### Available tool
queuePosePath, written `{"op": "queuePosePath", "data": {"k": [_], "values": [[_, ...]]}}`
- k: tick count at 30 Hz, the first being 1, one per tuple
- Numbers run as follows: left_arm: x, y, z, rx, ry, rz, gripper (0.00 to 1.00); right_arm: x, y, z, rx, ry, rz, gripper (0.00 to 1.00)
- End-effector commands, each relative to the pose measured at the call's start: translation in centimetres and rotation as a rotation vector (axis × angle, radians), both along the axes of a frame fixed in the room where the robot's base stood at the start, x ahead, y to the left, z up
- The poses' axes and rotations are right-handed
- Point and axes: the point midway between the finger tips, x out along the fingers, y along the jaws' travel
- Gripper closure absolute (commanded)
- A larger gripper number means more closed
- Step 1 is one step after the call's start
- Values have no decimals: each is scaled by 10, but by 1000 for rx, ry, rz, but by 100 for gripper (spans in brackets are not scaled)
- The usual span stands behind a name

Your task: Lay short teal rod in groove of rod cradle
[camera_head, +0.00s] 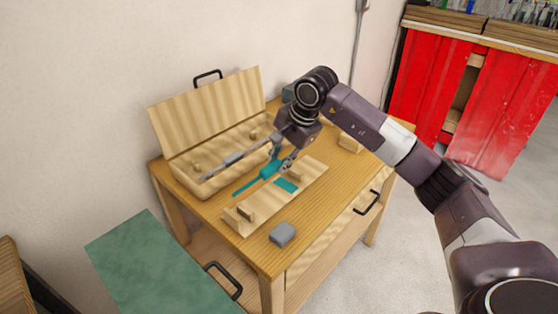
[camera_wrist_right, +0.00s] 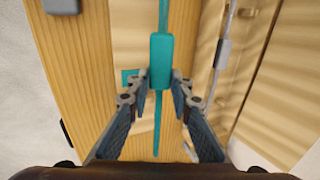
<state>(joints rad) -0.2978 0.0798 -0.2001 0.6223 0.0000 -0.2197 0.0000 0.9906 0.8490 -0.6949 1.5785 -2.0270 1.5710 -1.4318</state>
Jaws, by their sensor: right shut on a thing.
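The short teal rod (camera_head: 245,186) has a thick teal middle part and thin ends. My right gripper (camera_head: 277,163) is shut on that middle part; the wrist view shows the rod (camera_wrist_right: 163,45) between the fingertips (camera_wrist_right: 161,76). The rod cradle (camera_head: 266,199) is a pale wooden board with two upright supports and a teal patch (camera_head: 286,186) between them. The rod is beside the cradle, on its side toward the open case, roughly parallel to it. The exact height of the rod above the table is unclear. My left gripper is not in view.
An open wooden case (camera_head: 183,183) with its lid raised stands behind the cradle. A long grey rod (camera_head: 232,160) lies along it, close to my right gripper. A grey block (camera_head: 282,233) sits near the table's front edge. A green surface (camera_head: 150,265) is at lower left.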

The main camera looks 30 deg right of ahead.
Motion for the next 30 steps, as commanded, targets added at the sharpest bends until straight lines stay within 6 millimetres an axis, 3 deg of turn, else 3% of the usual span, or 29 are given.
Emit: {"op": "queuePosePath", "data": {"k": [15,30], "values": [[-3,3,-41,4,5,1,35,0,0,-58,-1,1,3,100],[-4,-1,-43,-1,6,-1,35,0,0,-62,-1,0,3,100]]}}
